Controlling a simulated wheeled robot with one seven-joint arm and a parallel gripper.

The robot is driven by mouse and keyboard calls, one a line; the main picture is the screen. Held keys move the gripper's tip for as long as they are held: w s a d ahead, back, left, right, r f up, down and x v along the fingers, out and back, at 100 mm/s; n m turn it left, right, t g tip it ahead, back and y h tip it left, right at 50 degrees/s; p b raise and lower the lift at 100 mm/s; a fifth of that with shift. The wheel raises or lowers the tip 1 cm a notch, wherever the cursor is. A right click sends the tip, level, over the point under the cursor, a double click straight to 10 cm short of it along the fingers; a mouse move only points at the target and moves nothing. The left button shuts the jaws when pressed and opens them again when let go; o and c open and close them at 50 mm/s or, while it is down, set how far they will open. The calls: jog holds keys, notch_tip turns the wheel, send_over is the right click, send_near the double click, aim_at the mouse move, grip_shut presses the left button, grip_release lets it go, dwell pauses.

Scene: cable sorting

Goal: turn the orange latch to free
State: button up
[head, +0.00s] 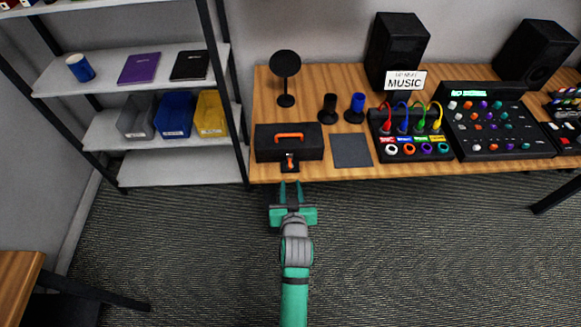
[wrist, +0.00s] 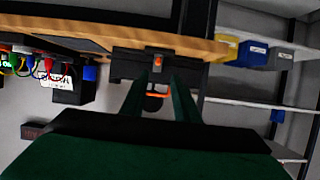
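The orange latch (head: 290,161) sits on the front of a black case (head: 311,143) at the table's front edge. Above it is the case's orange handle (head: 289,135). The wrist view, which looks inverted, shows the latch (wrist: 158,62) as a small orange spot and the handle (wrist: 157,95) below it. My gripper (head: 291,186) is just short of the table edge, pointing at the latch and apart from it. Its two fingers (wrist: 158,82) are spread with nothing between them. The latch's exact angle is too small to tell.
A dark flat pad (head: 351,150) lies right of the case, then a box with coloured cables (head: 411,147). A round black stand (head: 286,77) is behind the case. A shelf unit's black post (head: 233,90) rises close on the left. The floor (head: 400,240) is clear around my arm.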

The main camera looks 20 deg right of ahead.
aim_at(290, 165)
jog(key=x, duration=1.1)
jog(key=shift+w+d+r, duration=0.15)
jog(key=shift+w+d, duration=0.05)
jog(key=shift+d, duration=0.05)
jog(key=shift+c, duration=0.3)
grip_shut()
